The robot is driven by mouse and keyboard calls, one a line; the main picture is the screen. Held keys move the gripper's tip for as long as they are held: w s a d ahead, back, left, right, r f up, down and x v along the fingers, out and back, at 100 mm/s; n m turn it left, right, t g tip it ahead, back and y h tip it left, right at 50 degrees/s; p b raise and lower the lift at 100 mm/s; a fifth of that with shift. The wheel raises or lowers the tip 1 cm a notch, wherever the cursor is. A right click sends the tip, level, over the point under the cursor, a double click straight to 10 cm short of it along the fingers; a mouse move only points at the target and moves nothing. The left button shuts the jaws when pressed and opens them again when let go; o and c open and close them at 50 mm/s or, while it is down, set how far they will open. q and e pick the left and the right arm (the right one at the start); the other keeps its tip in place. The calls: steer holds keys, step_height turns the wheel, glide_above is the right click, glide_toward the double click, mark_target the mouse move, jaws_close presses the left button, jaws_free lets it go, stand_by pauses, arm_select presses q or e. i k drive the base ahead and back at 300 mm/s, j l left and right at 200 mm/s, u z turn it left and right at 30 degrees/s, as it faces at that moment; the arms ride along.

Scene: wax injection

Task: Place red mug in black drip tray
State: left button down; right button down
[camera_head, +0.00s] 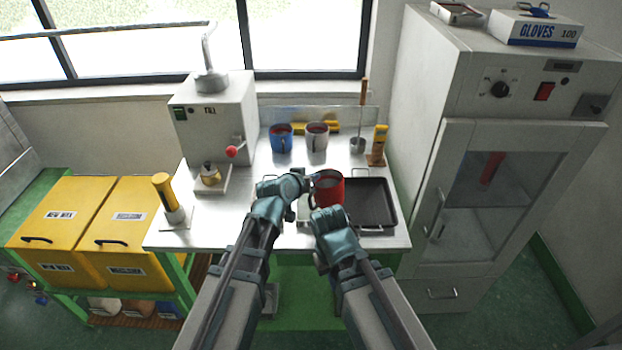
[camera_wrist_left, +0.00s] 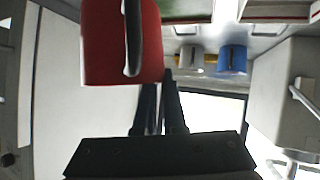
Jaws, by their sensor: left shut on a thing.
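The red mug (camera_head: 331,188) is held by my left gripper (camera_head: 304,181), which is shut on it from the left. In the left wrist view the red mug (camera_wrist_left: 106,45) fills the upper left, with its dark handle in front of the two nearly closed fingers (camera_wrist_left: 167,80). The black drip tray (camera_head: 385,226) lies at the front right of the steel worktop, just right of the mug. I cannot tell the height of the mug's base over it. My right gripper (camera_head: 324,214) is just in front of the mug; its fingers are not clear.
A blue mug (camera_head: 281,142) and a white mug (camera_head: 317,140) stand farther back. A grey machine (camera_head: 215,120) is at the left, with a yellow-handled tool (camera_head: 165,190) in front. A tall cabinet (camera_head: 480,180) stands close on the right.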

mark_target(363, 208)
steer(key=l+u, duration=0.3)
steer(key=l, duration=0.65)
steer(key=l+u, duration=0.3)
steer(key=l, duration=0.65)
